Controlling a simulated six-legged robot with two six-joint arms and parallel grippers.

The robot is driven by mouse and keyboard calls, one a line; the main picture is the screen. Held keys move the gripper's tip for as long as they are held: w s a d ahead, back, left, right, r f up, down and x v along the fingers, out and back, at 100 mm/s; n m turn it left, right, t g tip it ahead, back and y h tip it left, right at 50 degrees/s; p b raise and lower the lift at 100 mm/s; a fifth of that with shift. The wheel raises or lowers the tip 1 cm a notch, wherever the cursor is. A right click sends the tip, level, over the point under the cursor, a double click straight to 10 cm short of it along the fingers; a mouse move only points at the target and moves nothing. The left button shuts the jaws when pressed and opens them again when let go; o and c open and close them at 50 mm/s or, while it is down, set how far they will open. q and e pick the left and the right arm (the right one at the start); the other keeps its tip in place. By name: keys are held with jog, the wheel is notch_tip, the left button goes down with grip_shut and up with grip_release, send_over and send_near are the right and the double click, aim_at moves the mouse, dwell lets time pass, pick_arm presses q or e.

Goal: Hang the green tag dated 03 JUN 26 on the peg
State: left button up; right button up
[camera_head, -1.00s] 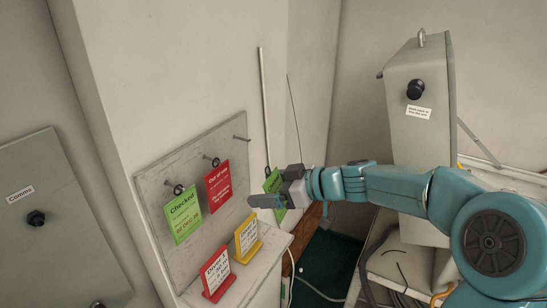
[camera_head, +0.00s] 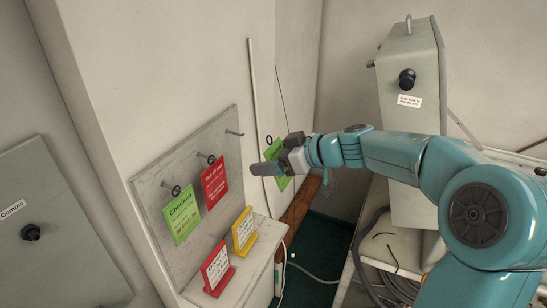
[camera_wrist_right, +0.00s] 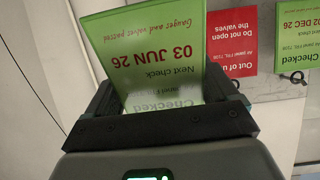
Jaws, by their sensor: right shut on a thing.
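My right gripper (camera_head: 264,168) is shut on a green tag (camera_head: 273,150). In the right wrist view this tag (camera_wrist_right: 150,55) reads 03 JUN 26, upside down in the picture, and stands between the fingers (camera_wrist_right: 160,122). Its black ring shows above the gripper in the head view. A grey board (camera_head: 160,187) on the wall has a bare peg (camera_head: 234,133) at its upper right. The gripper and tag are to the right of that peg and a little lower in the picture, apart from it. My left gripper is not in view.
A green tag (camera_head: 182,214) dated 02 DEC 26 in the wrist view (camera_wrist_right: 297,45) and a red tag (camera_head: 214,187) hang on the board. Red (camera_head: 216,266) and yellow (camera_head: 244,230) stands sit on the ledge below. A grey cabinet (camera_head: 409,120) stands at right.

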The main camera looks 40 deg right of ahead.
jog(key=shift+w+a+f, duration=0.1)
jog(key=shift+w+a, duration=0.2)
jog(key=shift+w, duration=0.35)
jog(key=shift+w+a, duration=0.25)
jog(key=shift+w, duration=0.45)
jog(key=shift+w+a+f, duration=0.1)
jog(key=shift+w+a, duration=0.2)
jog(key=shift+w, duration=0.35)
jog(key=shift+w, duration=0.2)
jog(key=shift+w+a, duration=0.25)
jog(key=shift+w, duration=0.2)
jog(key=shift+w+a, duration=0.2)
jog(key=shift+w, duration=0.25)
jog(key=shift+w, duration=0.1)
jog(key=shift+w+a, duration=0.15)
jog(key=shift+w, duration=0.2)
jog(key=shift+f, duration=0.25)
dwell(0.4)
